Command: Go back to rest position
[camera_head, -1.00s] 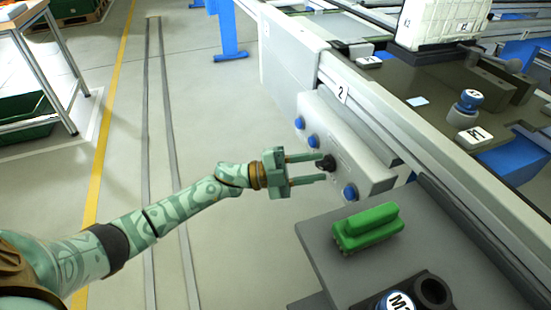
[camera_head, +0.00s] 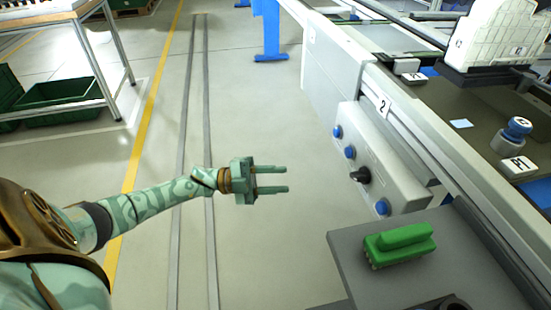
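My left gripper (camera_head: 272,180) is in the middle of the camera_head view, at the end of my green patterned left arm. Its two fingers point right and stand apart with nothing between them. It hangs over the open floor, to the left of the control panel (camera_head: 376,170) and apart from it. The panel has several blue buttons and a black knob (camera_head: 361,175). My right gripper does not show.
A green brush (camera_head: 399,244) lies on a grey shelf (camera_head: 360,284) at the lower right. The conveyor line (camera_head: 430,130) runs along the right. A workbench with green bins (camera_head: 62,112) stands at the left. The floor (camera_head: 270,260) between is clear.

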